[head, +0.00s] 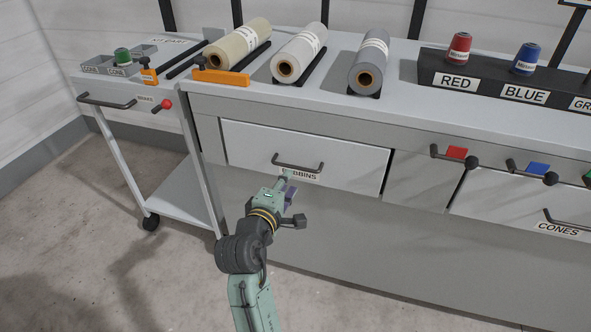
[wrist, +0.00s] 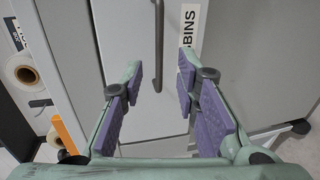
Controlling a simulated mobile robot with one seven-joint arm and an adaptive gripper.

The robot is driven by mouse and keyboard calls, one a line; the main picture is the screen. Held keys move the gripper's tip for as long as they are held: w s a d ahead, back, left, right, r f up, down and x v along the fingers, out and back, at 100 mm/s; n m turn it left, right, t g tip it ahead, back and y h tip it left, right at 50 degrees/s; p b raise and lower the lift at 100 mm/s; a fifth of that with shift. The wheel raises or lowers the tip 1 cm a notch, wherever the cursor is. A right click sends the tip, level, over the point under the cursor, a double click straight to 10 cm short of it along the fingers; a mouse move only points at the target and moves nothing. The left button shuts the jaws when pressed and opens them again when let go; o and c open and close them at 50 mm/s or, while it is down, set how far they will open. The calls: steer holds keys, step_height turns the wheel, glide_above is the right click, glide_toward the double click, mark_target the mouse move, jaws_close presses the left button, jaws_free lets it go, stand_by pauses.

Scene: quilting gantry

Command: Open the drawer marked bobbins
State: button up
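The drawer marked bobbins (head: 245,143) is a wide pale front at the left of the bench, and it looks shut. Its dark bar handle (head: 297,165) sits near the middle, above a label partly hidden by my gripper. In the wrist view the gripper (wrist: 160,72) is open and empty, with purple pads spread apart. The handle (wrist: 158,42) shows between the two fingers, apart from both pads. The label (wrist: 187,30) shows behind the right finger.
A wheeled cart (head: 120,82) stands at the left. Fabric rolls (head: 299,53) lie on the bench top. Red (head: 456,153) and blue (head: 538,169) marked levers are on the bench front, above a cones drawer (head: 490,203). Floor (head: 120,270) at lower left is clear.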

mark_target(297, 168)
steer(key=p+x, duration=0.1)
steer(key=x, duration=0.8)
steer(key=shift+c, duration=0.3)
jaws_close()
stand_by(0.4)
